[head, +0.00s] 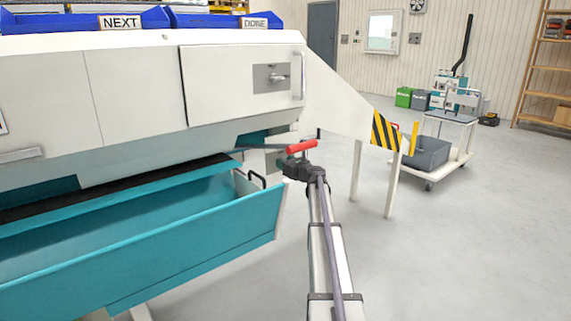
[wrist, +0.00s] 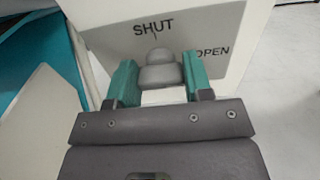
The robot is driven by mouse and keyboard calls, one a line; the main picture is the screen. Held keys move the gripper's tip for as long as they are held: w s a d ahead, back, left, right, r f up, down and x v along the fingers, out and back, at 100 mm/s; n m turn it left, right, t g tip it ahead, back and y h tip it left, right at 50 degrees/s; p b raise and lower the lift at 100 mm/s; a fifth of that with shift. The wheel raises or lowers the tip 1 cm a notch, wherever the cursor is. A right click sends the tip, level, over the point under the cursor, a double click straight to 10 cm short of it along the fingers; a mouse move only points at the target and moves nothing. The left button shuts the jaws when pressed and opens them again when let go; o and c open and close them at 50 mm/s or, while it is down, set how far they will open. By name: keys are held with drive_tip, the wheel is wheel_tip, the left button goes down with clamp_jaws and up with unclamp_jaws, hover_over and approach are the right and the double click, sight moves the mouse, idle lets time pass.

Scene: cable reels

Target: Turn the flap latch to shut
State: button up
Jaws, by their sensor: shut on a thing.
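In the wrist view the flap latch (wrist: 160,73) is a small grey knob with a rounded end, in front of a grey plate (wrist: 205,30) on a white face. The plate carries the words SHUT, at the upper left, and OPEN, at the right. The knob's rounded end points up, just under SHUT. My gripper (wrist: 160,82) has its two teal fingers on either side of the knob and is shut on it. In the head view my gripper (head: 292,168) is at the machine's right end, beside the tray; its fingertips and the latch cannot be made out there.
A closed door with a handle (head: 298,75) is above. A striped guard (head: 384,130) stands right. The floor (head: 480,240) at right is clear.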

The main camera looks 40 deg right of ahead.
drive_tip(key=shift+n, duration=0.4)
drive_tip(key=n, duration=0.3)
drive_tip(key=shift+a+n, duration=0.1)
drive_tip(key=shift+n, duration=0.2)
drive_tip(key=n, duration=0.4)
drive_tip(key=shift+a+f, duration=0.1)
drive_tip(key=n, duration=0.5)
drive_tip(key=shift+f, duration=0.1)
drive_tip(key=shift+n, duration=2.3)
drive_tip(key=o, duration=0.9)
